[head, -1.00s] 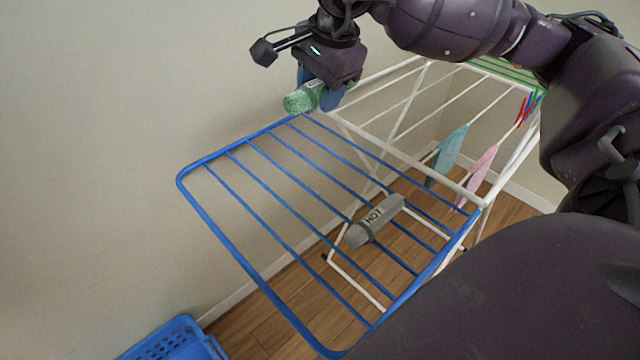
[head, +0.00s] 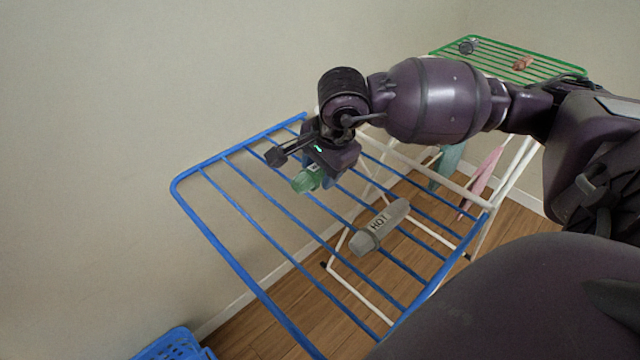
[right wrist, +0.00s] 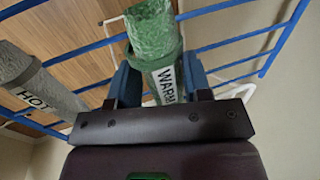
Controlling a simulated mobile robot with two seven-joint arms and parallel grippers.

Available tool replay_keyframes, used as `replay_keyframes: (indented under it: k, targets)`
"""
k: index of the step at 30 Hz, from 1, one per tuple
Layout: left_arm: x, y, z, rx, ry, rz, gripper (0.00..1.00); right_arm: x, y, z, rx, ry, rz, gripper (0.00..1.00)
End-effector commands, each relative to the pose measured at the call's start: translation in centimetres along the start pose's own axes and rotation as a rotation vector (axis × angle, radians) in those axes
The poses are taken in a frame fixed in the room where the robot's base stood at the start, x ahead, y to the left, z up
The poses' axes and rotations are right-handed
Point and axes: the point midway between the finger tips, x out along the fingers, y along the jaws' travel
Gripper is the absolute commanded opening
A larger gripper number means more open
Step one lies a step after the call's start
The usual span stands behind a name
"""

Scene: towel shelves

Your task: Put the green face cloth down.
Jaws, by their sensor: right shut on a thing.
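The green face cloth (head: 306,180) is rolled up, with a white band reading WARM, and it also shows in the right wrist view (right wrist: 152,40). My right gripper (head: 326,178) is shut on it, one blue finger on each side of the roll in the right wrist view (right wrist: 157,85). The cloth appears over the far part of the blue rack wing (head: 222,240); whether it touches the bars I cannot tell. My left gripper is not in view.
A grey roll with a HOT band (head: 380,228) lies on the blue bars, also in the right wrist view (right wrist: 38,85). Teal (head: 447,165) and pink (head: 485,175) cloths hang on the white rack. A green wing (head: 500,62) holds small items. A blue basket (head: 172,345) stands below.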

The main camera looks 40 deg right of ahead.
Motion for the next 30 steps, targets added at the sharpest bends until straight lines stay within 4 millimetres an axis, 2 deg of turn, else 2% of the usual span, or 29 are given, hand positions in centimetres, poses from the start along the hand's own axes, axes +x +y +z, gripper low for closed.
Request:
replay_keyframes:
  k: [9, 21, 22, 23, 24, 30]
  targets:
    - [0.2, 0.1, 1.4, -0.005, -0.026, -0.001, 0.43, 3.9, 1.1, 0.0, 0.001, 0.0, 0.005, 0.2]
    - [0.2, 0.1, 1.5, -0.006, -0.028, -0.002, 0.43, 4.2, 1.2, 0.0, 0.0, 0.0, 0.002, 0.2]
    - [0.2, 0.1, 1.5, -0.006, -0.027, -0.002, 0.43, 4.1, 1.2, 0.0, 0.0, 0.0, 0.001, 0.48]
    - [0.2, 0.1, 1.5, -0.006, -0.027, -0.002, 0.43, 4.1, 1.1, 0.0, 0.0, 0.0, 0.001, 0.52]
    - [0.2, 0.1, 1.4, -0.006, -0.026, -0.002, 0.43, 4.1, 1.1, 0.0, 0.0, 0.0, 0.001, 0.55]
    - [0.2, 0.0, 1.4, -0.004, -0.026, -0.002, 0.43, 4.1, 1.2, 0.0, 0.0, 0.0, 0.001, 0.55]
